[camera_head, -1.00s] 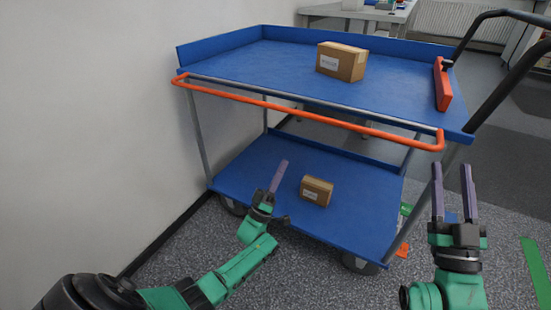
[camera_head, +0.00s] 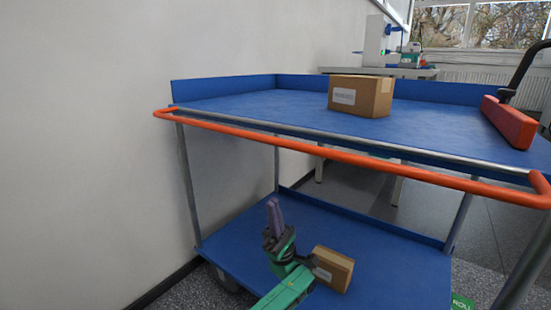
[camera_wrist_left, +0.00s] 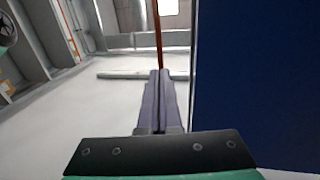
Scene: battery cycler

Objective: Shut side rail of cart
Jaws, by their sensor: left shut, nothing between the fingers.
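The blue cart (camera_head: 240,105) has an orange side rail (camera_head: 350,159) running along the near long side of its top shelf. The rail stands out in front of a grey bar (camera_head: 330,142) on the shelf edge, with a narrow gap between them. My left gripper (camera_head: 273,209) is shut and empty, below the rail's height and apart from it, fingers pointing up. In the left wrist view my shut fingers (camera_wrist_left: 160,100) point towards a thin orange bar (camera_wrist_left: 158,35), and a blue cart panel (camera_wrist_left: 255,75) fills the right side. My right gripper is out of view.
A cardboard box (camera_head: 360,95) stands on the top shelf and a smaller box (camera_head: 331,268) on the lower shelf (camera_head: 380,250). A red-orange block (camera_head: 508,121) sits at the shelf's right end. A white wall (camera_head: 80,150) bounds the left side.

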